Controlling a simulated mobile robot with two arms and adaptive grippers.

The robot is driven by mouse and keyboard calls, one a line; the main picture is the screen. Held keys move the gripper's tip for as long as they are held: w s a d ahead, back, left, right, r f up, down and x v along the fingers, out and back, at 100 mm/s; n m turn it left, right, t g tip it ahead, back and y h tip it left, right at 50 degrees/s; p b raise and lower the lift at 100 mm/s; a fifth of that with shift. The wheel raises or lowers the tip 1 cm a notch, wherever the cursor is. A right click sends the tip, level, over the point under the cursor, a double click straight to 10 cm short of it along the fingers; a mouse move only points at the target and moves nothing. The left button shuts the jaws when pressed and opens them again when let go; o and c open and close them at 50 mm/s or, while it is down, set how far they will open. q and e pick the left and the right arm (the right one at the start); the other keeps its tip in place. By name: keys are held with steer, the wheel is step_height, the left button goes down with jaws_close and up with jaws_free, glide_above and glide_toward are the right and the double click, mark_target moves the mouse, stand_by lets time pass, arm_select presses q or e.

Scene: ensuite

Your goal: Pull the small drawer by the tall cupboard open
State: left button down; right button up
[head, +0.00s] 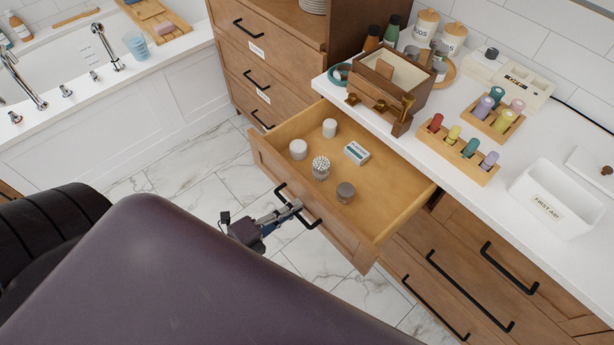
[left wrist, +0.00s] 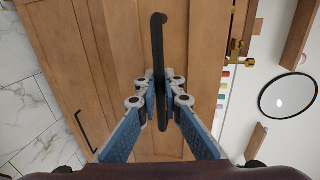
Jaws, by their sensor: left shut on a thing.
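The small drawer (head: 380,205) by the tall cupboard (head: 262,60) stands well out from the vanity, and its inside shows. In it are white jars, a jar of cotton swabs (head: 320,167), a small white and green box (head: 356,153) and a brown-lidded jar (head: 346,192). My left gripper (head: 292,209) is shut on the drawer's black bar handle (head: 310,222). In the left wrist view the fingers (left wrist: 160,100) close around the handle (left wrist: 159,50) from both sides. My right gripper is in neither view.
The white counter (head: 405,135) above holds a wooden box (head: 385,85), bottle racks (head: 458,150) and a first-aid bin (head: 555,200). A bathtub (head: 60,65) is at the left. Marble floor (head: 200,185) lies clear between tub and drawer. My arm covers the lower left.

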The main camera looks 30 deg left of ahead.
arm_select(q)
steer(key=v, duration=0.3)
steer(key=shift+s+f, duration=0.15)
steer(key=shift+f, duration=0.2)
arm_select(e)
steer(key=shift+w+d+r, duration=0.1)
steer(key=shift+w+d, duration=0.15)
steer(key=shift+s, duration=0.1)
arm_select(q)
steer(key=c, duration=2.3)
jaws_free()
steer(key=shift+c, duration=0.2)
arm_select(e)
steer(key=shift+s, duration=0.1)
arm_select(q)
steer(key=v, duration=1.2)
